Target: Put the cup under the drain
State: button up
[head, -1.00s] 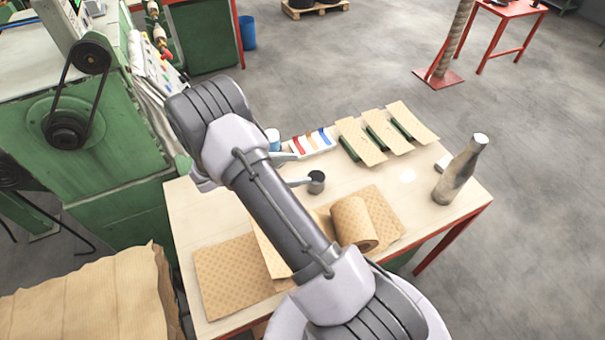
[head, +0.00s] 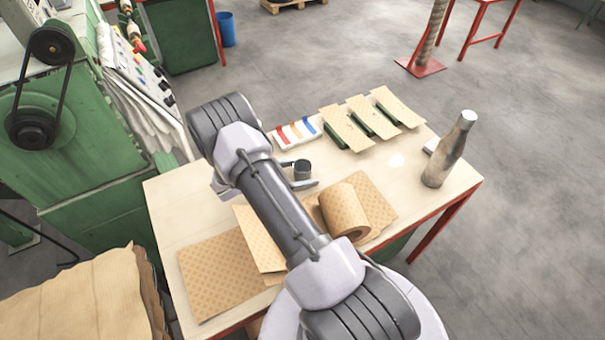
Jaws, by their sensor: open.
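A small dark grey cup (head: 302,169) stands upright on the wooden table, near its middle. My gripper (head: 304,175) is open at the cup, with one light finger on the far side and one on the near side. The cup appears to lie between the fingers; I cannot tell if they touch it. My arm hides the gripper's base and part of the table behind it. I cannot make out a drain in this view.
A paper roll (head: 343,212) lies close in front of the cup. A tall grey bottle (head: 449,150) stands at right. A green machine (head: 95,200) is at left.

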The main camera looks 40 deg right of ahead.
jog(key=c, duration=1.6)
jog(key=shift+o, duration=0.2)
jog(key=shift+r, duration=0.15)
